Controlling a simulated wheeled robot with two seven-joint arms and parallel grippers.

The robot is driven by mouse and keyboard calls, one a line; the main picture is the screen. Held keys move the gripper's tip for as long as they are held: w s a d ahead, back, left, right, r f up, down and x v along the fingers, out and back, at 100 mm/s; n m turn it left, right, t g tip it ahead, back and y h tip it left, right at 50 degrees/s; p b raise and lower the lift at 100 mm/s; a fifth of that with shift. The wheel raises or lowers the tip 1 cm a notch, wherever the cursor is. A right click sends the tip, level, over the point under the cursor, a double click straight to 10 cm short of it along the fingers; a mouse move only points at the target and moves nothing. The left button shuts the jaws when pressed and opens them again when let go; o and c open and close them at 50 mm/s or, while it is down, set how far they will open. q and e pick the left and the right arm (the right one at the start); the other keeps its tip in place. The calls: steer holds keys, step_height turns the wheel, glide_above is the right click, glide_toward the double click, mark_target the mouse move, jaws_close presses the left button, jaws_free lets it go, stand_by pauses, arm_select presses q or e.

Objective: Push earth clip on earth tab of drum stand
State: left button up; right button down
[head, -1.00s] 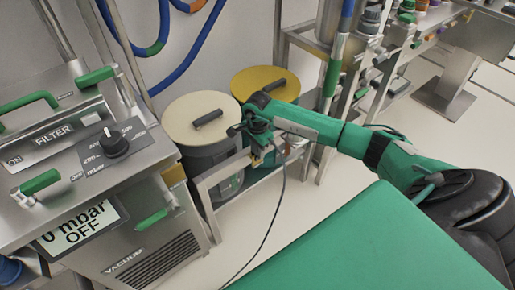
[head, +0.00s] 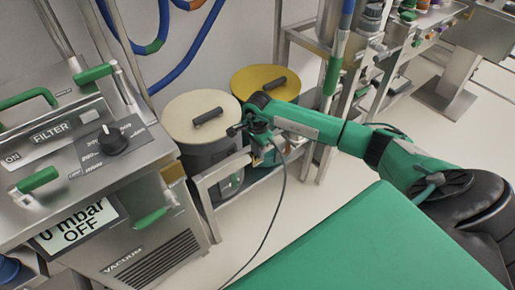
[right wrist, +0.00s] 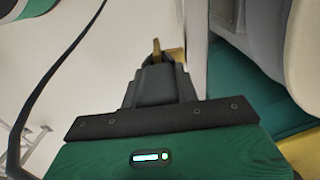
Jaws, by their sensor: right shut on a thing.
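My right gripper (head: 262,152) reaches down at the front rail of the drum stand (head: 221,172), a metal frame around the drums. In the right wrist view the gripper (right wrist: 158,66) is shut on a small brass piece, the earth clip (right wrist: 156,48). Another bit of brass (right wrist: 176,55) shows just right of the clip, beside the stand's upright edge (right wrist: 196,50); it may be the earth tab. I cannot tell whether clip and tab touch. A dark cable (head: 272,215) hangs from near the gripper to the floor. My left gripper is not in view.
A beige-lidded drum (head: 190,118) and a yellow-lidded drum (head: 254,80) stand close behind the gripper. A vacuum filter cabinet (head: 120,200) is at the left. A metal rack (head: 300,45) stands behind right. Floor in front of the stand is clear except for the cable.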

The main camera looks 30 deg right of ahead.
steer(key=shift+f, duration=0.1)
steer(key=c, duration=1)
jaws_free()
steer(key=shift+o, duration=0.2)
step_height(320, 180, up, 14)
steer(key=shift+f+p, duration=0.1)
steer(key=shift+p, duration=0.2)
steer(key=shift+s+f, duration=0.1)
